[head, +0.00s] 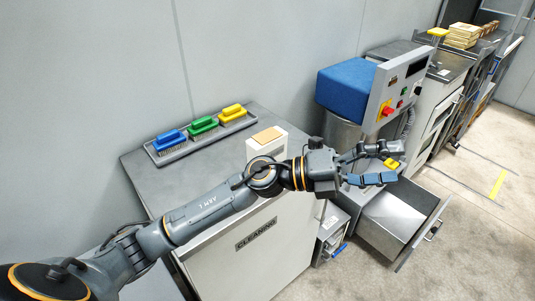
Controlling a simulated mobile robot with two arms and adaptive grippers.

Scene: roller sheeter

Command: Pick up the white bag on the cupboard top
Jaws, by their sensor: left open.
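A white, box-shaped item with a tan top, which looks like the white bag (262,150), stands upright near the right front of the grey cupboard top (215,160). My left arm crosses in front of the cupboard and hides the bag's lower part. My left gripper (385,164) is open and empty, its fingers pointing right. It is right of the bag and apart from it, in front of the machine and above the open drawer. My right gripper is not in view.
A grey tray (158,158) with blue, green and yellow brushes lies along the cupboard's back edge. Right of the cupboard stands a machine with a blue cover (345,88) and control panel. An open metal drawer (428,232) juts out at the right. The cupboard top's left part is clear.

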